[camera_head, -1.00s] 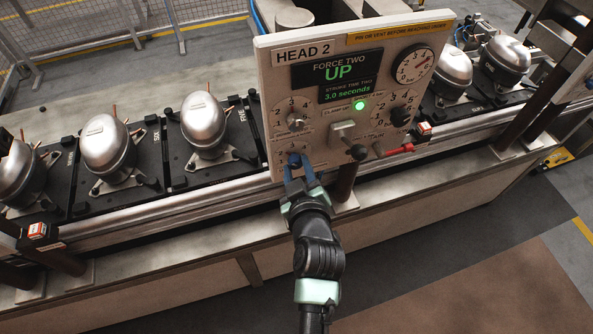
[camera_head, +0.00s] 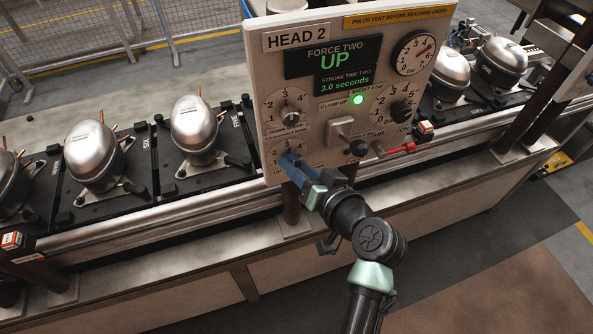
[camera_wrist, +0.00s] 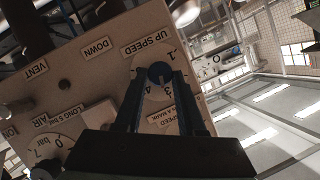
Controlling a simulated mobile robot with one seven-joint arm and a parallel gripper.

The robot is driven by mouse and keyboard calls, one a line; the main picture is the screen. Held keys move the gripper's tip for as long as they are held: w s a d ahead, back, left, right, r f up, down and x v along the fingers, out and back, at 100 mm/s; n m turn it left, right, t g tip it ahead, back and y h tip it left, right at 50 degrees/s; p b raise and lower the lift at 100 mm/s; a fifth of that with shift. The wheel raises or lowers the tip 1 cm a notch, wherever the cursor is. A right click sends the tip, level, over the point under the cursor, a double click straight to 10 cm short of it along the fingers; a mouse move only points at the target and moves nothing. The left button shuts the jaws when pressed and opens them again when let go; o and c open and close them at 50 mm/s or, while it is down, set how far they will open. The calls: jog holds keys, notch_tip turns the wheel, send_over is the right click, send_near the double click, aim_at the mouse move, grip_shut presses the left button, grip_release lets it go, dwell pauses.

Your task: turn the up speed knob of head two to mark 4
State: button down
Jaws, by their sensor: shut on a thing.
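The HEAD 2 panel (camera_head: 352,22) is a pale upright box with a green-lettered screen reading "UP" and 3.0 seconds. The up speed dial is at its lower left, mostly covered by my gripper (camera_head: 289,162) in the head view. In the wrist view the panel appears turned over, with the UP SPEED label (camera_wrist: 145,47) beside the dial. My gripper (camera_wrist: 160,78) has its blue fingers on both sides of the round dark knob (camera_wrist: 160,71), shut on it. Marks 1, 3 and 4 show around the knob. Its pointer cannot be made out.
A silver down speed knob (camera_head: 291,117) sits just above. A black knob (camera_head: 401,109), a grey lever block (camera_head: 342,130) and a red-handled valve (camera_head: 402,148) are to the right. A pressure gauge (camera_head: 414,53) is at the top right. Compressors on black pallets line the conveyor behind.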

jog(key=shift+w+d+f+m+t+y+b, duration=0.15)
jog(key=shift+m+y+b, duration=0.55)
jog(key=shift+m, duration=0.45)
jog(key=shift+s+d+f+m+t+y+b, duration=0.15)
jog(key=shift+m+y+b, duration=0.6)
jog(key=shift+m, duration=0.45)
jog(key=shift+w+f+m+t+y+b, duration=0.15)
jog(key=shift+m+y+b, duration=0.4)
jog(key=shift+m+b, duration=0.45)
jog(key=shift+m, duration=0.25)
jog(key=c, duration=0.5)
grip_release()
jog(key=b+v, duration=0.2)
jog(key=v, duration=1.1)
jog(key=shift+b, duration=0.4)
